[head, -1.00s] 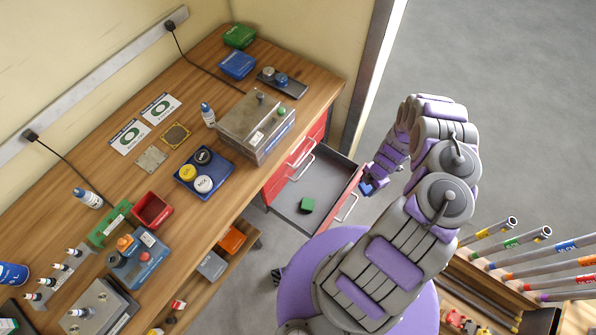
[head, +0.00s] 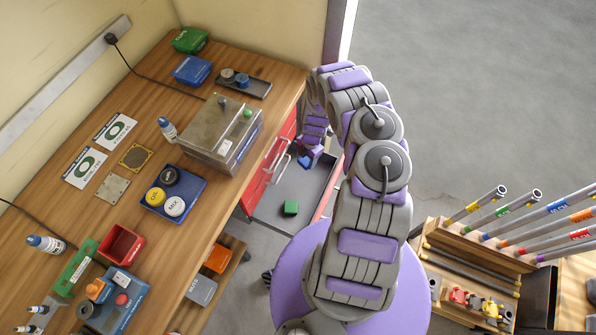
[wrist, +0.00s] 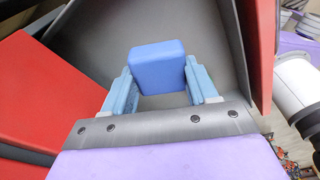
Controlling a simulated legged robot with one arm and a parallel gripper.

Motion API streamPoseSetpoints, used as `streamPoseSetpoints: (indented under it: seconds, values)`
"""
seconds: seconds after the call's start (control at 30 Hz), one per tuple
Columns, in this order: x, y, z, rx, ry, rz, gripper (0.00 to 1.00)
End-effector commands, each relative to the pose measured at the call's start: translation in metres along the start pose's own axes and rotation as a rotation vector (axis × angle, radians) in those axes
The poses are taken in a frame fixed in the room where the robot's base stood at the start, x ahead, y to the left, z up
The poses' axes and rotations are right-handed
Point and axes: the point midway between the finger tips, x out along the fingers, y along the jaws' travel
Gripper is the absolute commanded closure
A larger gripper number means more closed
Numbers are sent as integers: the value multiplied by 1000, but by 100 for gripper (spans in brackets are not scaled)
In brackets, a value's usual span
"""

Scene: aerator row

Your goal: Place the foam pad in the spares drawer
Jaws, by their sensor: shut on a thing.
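The foam pad, a blue block with rounded edges (wrist: 158,68), sits between the two light blue fingers of my gripper (wrist: 162,92). My gripper is shut on it. In the head view my gripper (head: 306,160) shows over the far part of the open spares drawer (head: 268,213), and a bit of blue shows at its tip. The drawer has a grey inside and a red front. In the wrist view the grey drawer floor (wrist: 100,40) lies beyond the pad. My arm hides part of the drawer's right side and front.
Red drawer fronts (wrist: 30,95) rise beside the gripper. A rack of rods (head: 470,255) stands at the right.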

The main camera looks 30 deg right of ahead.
Motion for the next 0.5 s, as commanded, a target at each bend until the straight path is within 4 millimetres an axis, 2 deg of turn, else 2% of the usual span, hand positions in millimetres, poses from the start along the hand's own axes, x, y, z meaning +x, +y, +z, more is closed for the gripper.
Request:
streamPoseSetpoints:
  seconds: [0.03, 0.13, 0.3, 0.5]
  values:
    - [4, 12, -2, -5, -3, 5, 70]
    - [4, 30, -11, -4, -2, 4, 70]
    - [43, 25, -7, 1, 2, -1, 70]
    - [74, 26, -2, 1, -1, 0, 70]
